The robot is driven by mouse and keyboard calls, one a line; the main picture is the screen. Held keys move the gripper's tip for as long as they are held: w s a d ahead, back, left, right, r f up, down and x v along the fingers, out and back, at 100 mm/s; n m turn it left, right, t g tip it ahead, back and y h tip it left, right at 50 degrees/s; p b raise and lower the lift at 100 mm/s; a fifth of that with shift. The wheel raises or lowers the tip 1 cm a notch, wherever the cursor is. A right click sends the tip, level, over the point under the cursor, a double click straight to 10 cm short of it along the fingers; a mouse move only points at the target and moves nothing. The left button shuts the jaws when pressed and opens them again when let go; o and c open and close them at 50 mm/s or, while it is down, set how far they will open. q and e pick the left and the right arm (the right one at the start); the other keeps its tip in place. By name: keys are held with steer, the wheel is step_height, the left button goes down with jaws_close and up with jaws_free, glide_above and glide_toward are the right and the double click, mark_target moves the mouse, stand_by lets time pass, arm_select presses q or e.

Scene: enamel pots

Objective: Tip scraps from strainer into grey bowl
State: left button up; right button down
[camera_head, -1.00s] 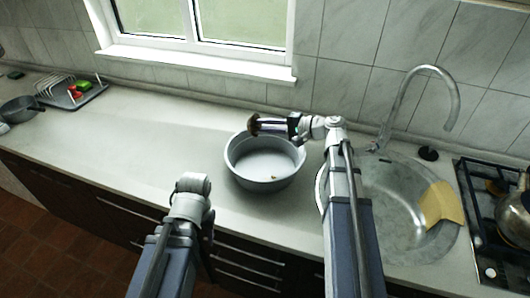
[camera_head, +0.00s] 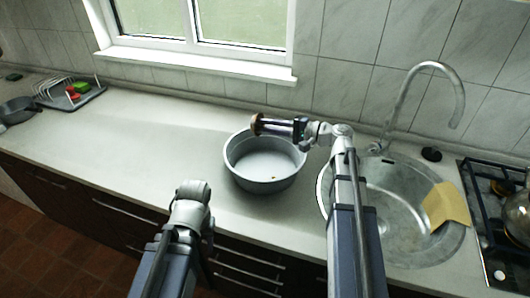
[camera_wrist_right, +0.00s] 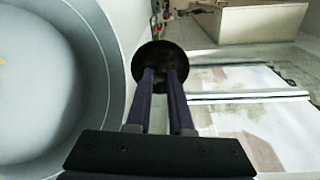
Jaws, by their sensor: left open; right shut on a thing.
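My right gripper (camera_head: 268,125) is shut on a small, dark, round thing with a brownish rim, which I take to be the strainer (camera_head: 256,124). It is held on its side above the back rim of the grey bowl (camera_head: 238,170). In the right wrist view the strainer (camera_wrist_right: 158,66) is a dark disc at the fingertips, beside the bowl's wall (camera_wrist_right: 95,60). A tiny orange scrap (camera_head: 276,178) lies on the bowl's floor. I cannot see into the strainer. My left gripper (camera_head: 192,190) is open at the counter's front, its fingers mostly hidden by the wrist.
A steel sink (camera_head: 400,245) with a tap (camera_head: 398,100) and a yellow cloth (camera_head: 446,205) is at the right, beside the gas hob (camera_head: 488,228). A drying rack (camera_head: 78,98) and a grey pan (camera_head: 17,108) stand far left. The counter left of the bowl is clear.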

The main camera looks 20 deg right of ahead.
steer(key=t+y+b, duration=0.1)
steer(key=b, duration=0.2)
steer(key=t+y+b, duration=0.1)
steer(key=b, duration=0.2)
steer(key=s+d+f+y+b, duration=0.1)
steer(key=b, duration=0.2)
steer(key=shift+d+t+y+b, duration=0.1)
steer(key=shift+t+y+b, duration=0.3)
stand_by(1.8)
steer(key=shift+d+r+t+y+b, duration=0.1)
steer(key=shift+r+t+y+b, duration=0.3)
steer(key=shift+r, duration=0.45)
steer(key=shift+s+d+r+t+y+b, duration=0.15)
steer(key=shift+r+t+y+b, duration=0.3)
steer(key=shift+y+b, duration=0.5)
